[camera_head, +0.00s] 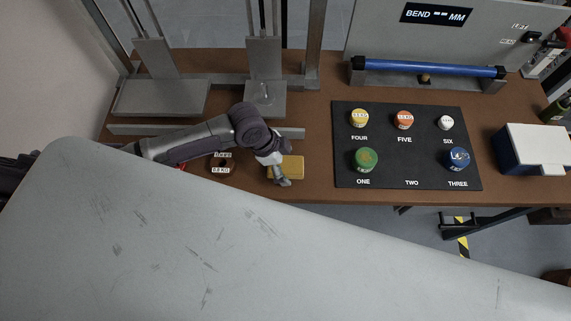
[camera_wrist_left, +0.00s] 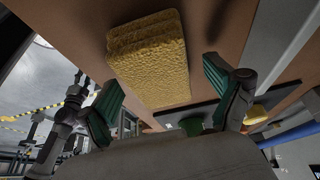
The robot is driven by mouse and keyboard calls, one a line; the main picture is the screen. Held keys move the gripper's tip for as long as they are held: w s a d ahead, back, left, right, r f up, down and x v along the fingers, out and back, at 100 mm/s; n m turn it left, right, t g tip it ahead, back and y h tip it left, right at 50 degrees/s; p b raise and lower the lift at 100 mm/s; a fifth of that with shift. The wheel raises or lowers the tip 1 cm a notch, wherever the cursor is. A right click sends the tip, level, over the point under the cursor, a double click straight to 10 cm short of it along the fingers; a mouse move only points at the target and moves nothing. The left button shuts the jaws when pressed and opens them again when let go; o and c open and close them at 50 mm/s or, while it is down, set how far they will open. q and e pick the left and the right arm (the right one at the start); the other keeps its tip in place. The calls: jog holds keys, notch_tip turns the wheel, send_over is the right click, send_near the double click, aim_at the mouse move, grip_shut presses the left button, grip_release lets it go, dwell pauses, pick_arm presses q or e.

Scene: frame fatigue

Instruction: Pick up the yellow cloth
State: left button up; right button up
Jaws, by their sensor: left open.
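The yellow cloth (camera_head: 292,166) is a folded, textured block lying on the brown bench top near its front edge. In the left wrist view the cloth (camera_wrist_left: 150,58) fills the upper middle, ahead of the fingers. My left gripper (camera_head: 280,178) is at the left end of the cloth in the head view and hides part of it. I cannot tell whether a finger touches the cloth. My right gripper does not show.
A black mat (camera_head: 405,140) with coloured numbered weights lies right of the cloth. Metal stands (camera_head: 266,95) rise behind. A white and blue box (camera_head: 533,150) is at the right. A large grey panel covers the foreground.

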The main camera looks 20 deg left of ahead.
aim_at(294, 165)
pick_arm(q)
jog(key=shift+f, duration=0.2)
dwell(0.3)
jog(key=c, duration=1.4)
jog(key=shift+o, duration=0.2)
jog(key=shift+r, duration=0.1)
jog(key=shift+r, duration=0.3)
jog(key=r, duration=0.4)
jog(key=shift+s+d+b, duration=0.1)
jog(key=shift+d+b, duration=0.15)
jog(key=shift+b, duration=0.15)
jog(key=s+d+r, duration=0.6)
jog(key=d, duration=0.3)
jog(key=shift+s+r+b, duration=0.35)
jog(key=shift+s, duration=0.05)
